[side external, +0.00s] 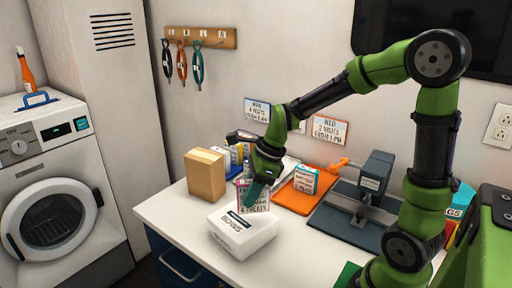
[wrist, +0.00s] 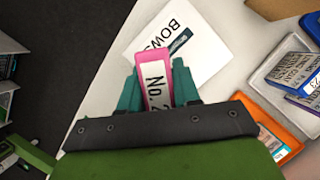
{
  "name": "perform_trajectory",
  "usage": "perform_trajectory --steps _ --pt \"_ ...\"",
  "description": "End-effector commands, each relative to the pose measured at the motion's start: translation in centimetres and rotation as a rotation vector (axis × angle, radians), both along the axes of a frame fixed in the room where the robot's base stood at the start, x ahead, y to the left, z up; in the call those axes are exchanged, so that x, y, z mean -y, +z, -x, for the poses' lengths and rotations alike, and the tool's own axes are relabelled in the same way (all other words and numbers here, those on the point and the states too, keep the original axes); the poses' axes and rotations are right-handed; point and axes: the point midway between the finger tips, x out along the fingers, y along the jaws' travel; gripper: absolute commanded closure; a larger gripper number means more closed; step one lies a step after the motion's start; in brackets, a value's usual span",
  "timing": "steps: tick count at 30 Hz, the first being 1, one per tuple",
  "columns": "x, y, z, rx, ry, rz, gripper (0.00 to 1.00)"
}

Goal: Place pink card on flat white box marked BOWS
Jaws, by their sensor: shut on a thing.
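The flat white box marked BOWS (side external: 236,240) lies on the white counter near its front edge; it also shows in the wrist view (wrist: 205,42). My gripper (side external: 252,193) is shut on the pink card (side external: 243,202), which carries a white label reading "No. 2" in the wrist view (wrist: 155,82). The card hangs upright between the teal fingers, over the rear part of the box. I cannot tell whether its lower edge touches the box lid. The fingers hide part of the card.
A tan box (side external: 205,175) stands behind and left of the white box. An orange tray (side external: 297,197) with a white and teal carton (side external: 305,180) lies behind to the right. A dark grey device (side external: 357,210) stands farther right. Free counter (side external: 170,210) lies left of the box.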

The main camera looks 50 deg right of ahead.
Motion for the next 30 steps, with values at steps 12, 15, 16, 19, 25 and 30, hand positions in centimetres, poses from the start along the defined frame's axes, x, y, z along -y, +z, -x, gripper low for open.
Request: perform_trajectory --steps 12,15,16,19,25,30 --pt "0.0 -2.1 -3.6 -0.005 -0.001 0.0 0.99" --pt "0.0 -3.3 -3.6 -0.003 -0.002 0.0 0.99" --pt "0.0 -3.6 -3.6 -0.001 -0.002 0.0 0.99" --pt "0.0 -3.9 -3.6 0.001 -0.001 0.002 0.99" --pt "0.0 -3.8 -3.6 0.001 -0.001 0.001 0.99" --pt "0.0 -4.2 -3.6 0.0 -0.001 0.0 0.64"
